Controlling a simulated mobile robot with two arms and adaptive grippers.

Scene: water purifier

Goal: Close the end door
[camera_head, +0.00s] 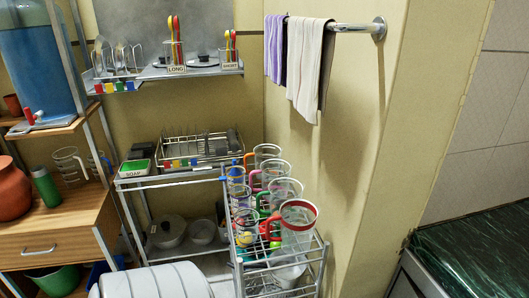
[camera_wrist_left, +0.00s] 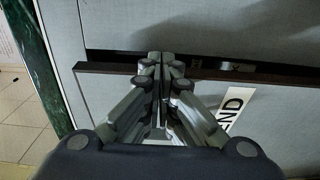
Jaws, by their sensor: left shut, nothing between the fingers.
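In the left wrist view, the end door (camera_wrist_left: 285,130) is a pale grey panel with a dark edge strip and a white label (camera_wrist_left: 235,108) reading END. A dark gap (camera_wrist_left: 205,57) lies between this strip and another grey panel (camera_wrist_left: 220,22), so the door looks partly open. My left gripper (camera_wrist_left: 160,62) is shut and empty, its tips over the dark strip and the gap. I cannot tell whether they touch the door. My gripper hides part of the panel. The head view shows neither the door nor my grippers.
A green marble edge (camera_wrist_left: 38,60) and tiled floor (camera_wrist_left: 18,115) lie left in the wrist view. The head view shows a rack of clear mugs (camera_head: 322,270), a wooden cabinet (camera_head: 75,212), a towel rail (camera_head: 352,27) and a dark green marble counter (camera_head: 475,250) at right.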

